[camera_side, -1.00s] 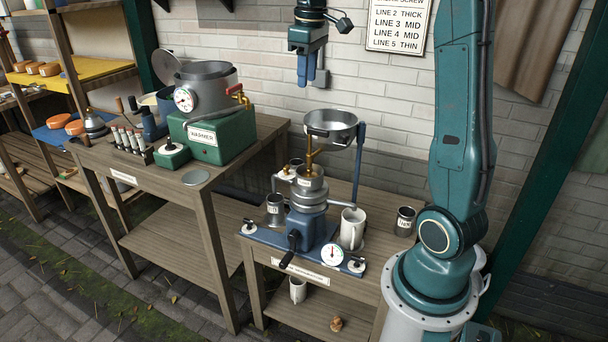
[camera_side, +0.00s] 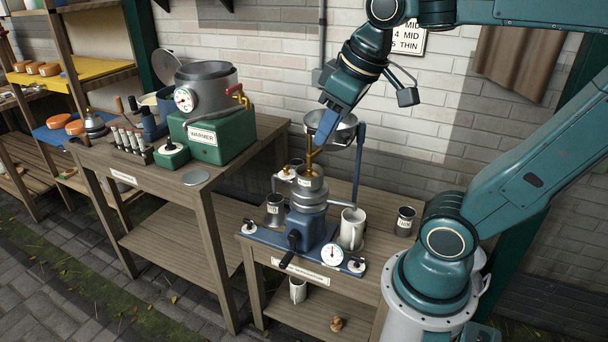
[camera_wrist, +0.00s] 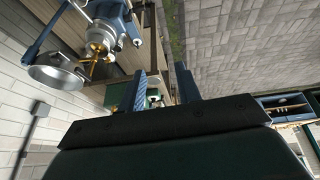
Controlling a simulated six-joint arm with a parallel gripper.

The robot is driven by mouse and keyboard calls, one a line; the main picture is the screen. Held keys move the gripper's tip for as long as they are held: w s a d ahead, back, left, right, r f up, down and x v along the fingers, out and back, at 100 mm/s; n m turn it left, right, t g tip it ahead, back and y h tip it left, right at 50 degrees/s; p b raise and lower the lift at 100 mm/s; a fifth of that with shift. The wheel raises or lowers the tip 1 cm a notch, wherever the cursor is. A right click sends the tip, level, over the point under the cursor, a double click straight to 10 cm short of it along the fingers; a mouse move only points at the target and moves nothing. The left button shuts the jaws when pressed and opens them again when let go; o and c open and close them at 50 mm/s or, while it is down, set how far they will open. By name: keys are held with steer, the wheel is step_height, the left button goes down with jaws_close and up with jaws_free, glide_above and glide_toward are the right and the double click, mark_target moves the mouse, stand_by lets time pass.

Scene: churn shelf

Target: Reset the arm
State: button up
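My gripper (camera_side: 325,135) is tilted down and to the left in the side view, overlapping the metal bowl (camera_side: 345,132) on top of the blue separator (camera_side: 303,228). I cannot tell whether it touches the bowl. In the wrist view my gripper (camera_wrist: 160,72) shows two blue fingers standing apart, with nothing held between them. The bowl (camera_wrist: 52,75) and the separator (camera_wrist: 105,22) are at the upper left there. My upper arm leans to the right in the side view.
The green warmer (camera_side: 208,135) with its grey pot stands on the left table. A white mug (camera_side: 352,228) and a dark can (camera_side: 404,222) are on the right table. A wall sign (camera_side: 405,38) is partly hidden behind my arm. The space above the warmer is clear.

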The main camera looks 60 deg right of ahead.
steer(key=s+a+f+t, duration=0.1)
steer(key=s+a+f, duration=0.1)
steer(key=s+f, duration=0.1)
steer(key=shift+s+a+f+y, duration=0.15)
steer(key=shift+s+a+y, duration=0.15)
steer(key=shift+s, duration=0.35)
stand_by(1.1)
